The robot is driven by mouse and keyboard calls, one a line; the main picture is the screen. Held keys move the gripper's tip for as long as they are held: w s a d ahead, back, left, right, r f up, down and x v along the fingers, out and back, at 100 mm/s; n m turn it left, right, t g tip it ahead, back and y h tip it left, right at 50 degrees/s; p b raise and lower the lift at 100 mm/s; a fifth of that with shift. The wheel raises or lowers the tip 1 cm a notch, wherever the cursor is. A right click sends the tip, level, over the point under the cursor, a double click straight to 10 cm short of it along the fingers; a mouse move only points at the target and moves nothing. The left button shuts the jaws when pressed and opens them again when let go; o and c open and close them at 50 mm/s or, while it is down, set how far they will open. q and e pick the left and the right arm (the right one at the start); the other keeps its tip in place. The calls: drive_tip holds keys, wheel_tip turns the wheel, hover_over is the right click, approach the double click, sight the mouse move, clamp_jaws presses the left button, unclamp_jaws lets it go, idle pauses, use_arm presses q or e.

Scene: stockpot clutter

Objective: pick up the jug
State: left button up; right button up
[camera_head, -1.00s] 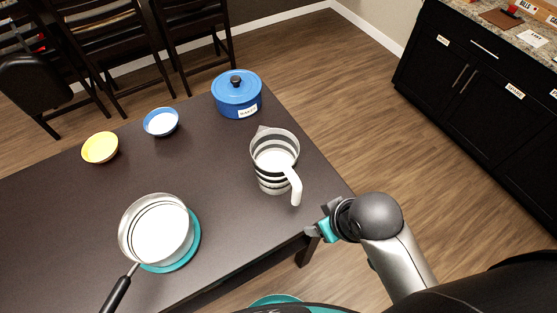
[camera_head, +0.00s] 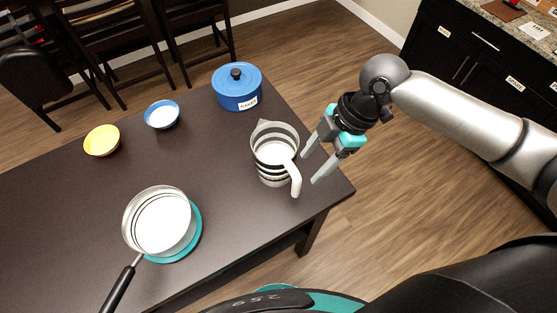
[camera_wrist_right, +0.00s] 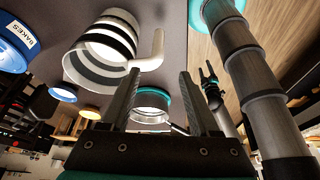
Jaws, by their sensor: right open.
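The jug (camera_head: 272,160) is black-and-white striped with a white handle and stands upright near the right end of the dark table. In the right wrist view the jug (camera_wrist_right: 98,50) is at the upper left, its handle pointing right. My right gripper (camera_head: 309,169) is open and empty, just right of the jug, its fingers pointing at the handle side. In the right wrist view its two fingers (camera_wrist_right: 160,98) are spread with nothing between them that they touch. My left gripper does not clearly show in the head view.
A blue lidded pot (camera_head: 237,92) stands behind the jug. A saucepan (camera_head: 132,226) sits on a teal trivet (camera_head: 198,238) at the front left. A blue bowl (camera_head: 162,115) and a yellow bowl (camera_head: 101,141) stand at the back. The table (camera_head: 225,215) is bare between saucepan and jug.

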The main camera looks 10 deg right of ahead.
sight(295, 189)
drive_tip(key=x, duration=0.4)
drive_tip(key=d+x, duration=0.1)
drive_tip(key=x, duration=0.8)
drive_tip(key=shift+w+d+f+p, duration=0.3)
drive_tip(key=shift+p, duration=0.05)
drive_tip(key=shift+c, duration=0.2)
clamp_jaws()
drive_tip(key=shift+w+r, duration=0.1)
idle(0.9)
